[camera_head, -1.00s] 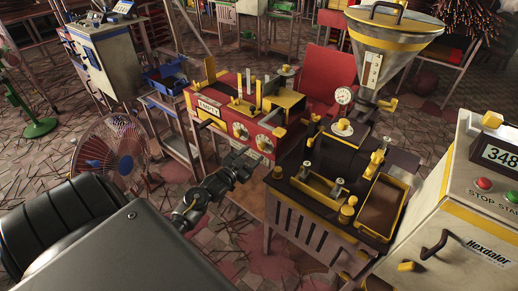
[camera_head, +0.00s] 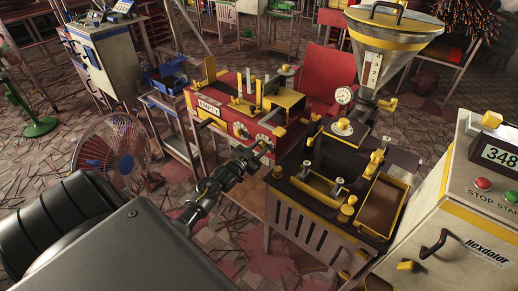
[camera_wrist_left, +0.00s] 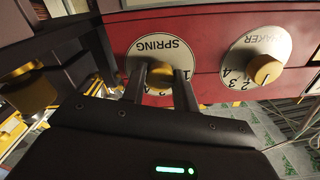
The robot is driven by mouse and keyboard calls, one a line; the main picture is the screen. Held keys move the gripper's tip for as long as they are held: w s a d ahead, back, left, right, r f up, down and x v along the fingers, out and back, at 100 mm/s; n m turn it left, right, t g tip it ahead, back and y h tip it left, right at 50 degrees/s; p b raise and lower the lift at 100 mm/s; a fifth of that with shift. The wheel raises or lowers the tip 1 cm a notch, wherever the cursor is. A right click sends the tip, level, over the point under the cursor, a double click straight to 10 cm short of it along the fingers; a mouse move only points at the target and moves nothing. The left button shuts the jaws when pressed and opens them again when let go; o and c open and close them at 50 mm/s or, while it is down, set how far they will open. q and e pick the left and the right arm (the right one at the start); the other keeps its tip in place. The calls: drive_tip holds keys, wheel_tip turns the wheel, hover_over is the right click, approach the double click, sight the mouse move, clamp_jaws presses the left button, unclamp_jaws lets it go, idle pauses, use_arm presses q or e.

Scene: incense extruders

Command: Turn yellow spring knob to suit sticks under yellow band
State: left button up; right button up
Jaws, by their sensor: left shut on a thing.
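The yellow spring knob (camera_wrist_left: 159,76) sits on a white dial (camera_wrist_left: 153,52) lettered SPRING, on a red machine front (camera_wrist_left: 204,53). In the left wrist view the dial looks upside down, with numbers partly covered by my fingers; the knob's setting is unclear. My left gripper (camera_wrist_left: 162,80) is shut on this knob, one finger on each side. In the head view my left gripper (camera_head: 258,151) reaches the right-hand dial (camera_head: 267,142) of the red machine (camera_head: 232,117). My right gripper is not in view. No sticks under a yellow band can be made out.
A second yellow knob (camera_wrist_left: 266,70) on a SHAKER dial (camera_wrist_left: 256,50) is close by. A dark machine with yellow trays (camera_head: 385,205) stands to the right, under a metal hopper (camera_head: 392,38). A fan (camera_head: 110,150) stands at left. A bundle of sticks (camera_head: 470,17) is far back.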

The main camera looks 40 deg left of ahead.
use_arm(q)
drive_tip(key=shift+c, duration=0.2)
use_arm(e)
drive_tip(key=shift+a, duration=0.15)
use_arm(q)
drive_tip(key=shift+m, duration=2.3)
drive_tip(key=shift+m+b, duration=0.3)
drive_tip(key=shift+m, duration=0.8)
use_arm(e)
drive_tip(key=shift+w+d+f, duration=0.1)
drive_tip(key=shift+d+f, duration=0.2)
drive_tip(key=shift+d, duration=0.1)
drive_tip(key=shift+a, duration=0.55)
use_arm(q)
drive_tip(key=o, duration=1)
drive_tip(key=shift+c, duration=0.2)
